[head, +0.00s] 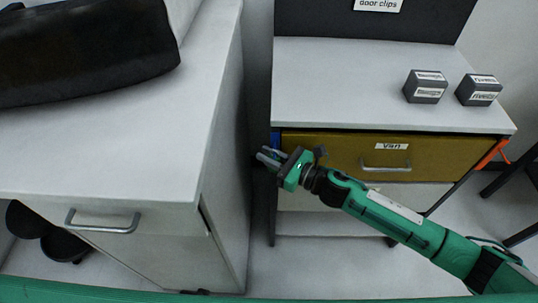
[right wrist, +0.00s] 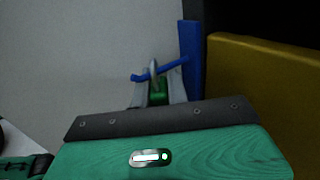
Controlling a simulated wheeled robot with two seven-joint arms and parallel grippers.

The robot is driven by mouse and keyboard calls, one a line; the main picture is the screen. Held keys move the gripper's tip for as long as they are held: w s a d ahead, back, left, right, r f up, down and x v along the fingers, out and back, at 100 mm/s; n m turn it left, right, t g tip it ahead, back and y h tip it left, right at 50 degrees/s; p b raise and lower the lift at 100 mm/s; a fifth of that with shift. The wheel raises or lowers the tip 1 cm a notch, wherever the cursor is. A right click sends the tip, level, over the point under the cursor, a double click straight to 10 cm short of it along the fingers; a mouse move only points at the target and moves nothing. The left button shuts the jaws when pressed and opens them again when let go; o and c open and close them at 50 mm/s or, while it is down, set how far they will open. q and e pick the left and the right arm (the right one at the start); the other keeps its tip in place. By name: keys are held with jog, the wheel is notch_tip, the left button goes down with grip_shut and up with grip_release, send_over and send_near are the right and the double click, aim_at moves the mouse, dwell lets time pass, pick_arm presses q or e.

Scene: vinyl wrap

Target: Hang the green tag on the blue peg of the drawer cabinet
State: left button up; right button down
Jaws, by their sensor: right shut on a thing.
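The drawer cabinet (head: 395,85) stands at the right, with a mustard drawer (head: 335,150) labelled "Van". A blue bracket (right wrist: 190,58) on its left side carries the blue peg (right wrist: 172,66), which points left in the right wrist view. My right gripper (head: 265,156) is at the cabinet's front left corner, shut on the green tag (right wrist: 157,96). A grey loop above the tag overlaps the peg in the right wrist view; I cannot tell whether the peg passes through it. The tag is hard to make out in the head view. My left gripper is out of view.
An orange peg (head: 492,153) sticks out on the cabinet's right side. Two dark labelled boxes (head: 426,86) (head: 478,90) stand on its top. A white counter (head: 120,130) with a black roll (head: 85,50) is at the left, with a narrow gap before the cabinet.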

jog(key=c, duration=1.3)
grip_release()
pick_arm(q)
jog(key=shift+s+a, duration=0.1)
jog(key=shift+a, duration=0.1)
pick_arm(e)
jog(key=shift+w, duration=0.1)
jog(key=shift+d, duration=0.1)
jog(key=shift+d, duration=0.2)
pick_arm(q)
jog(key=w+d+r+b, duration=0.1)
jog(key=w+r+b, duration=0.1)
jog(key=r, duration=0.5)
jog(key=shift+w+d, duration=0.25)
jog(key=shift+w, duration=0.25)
pick_arm(e)
jog(key=v, duration=1.3)
jog(key=shift+s, duration=0.4)
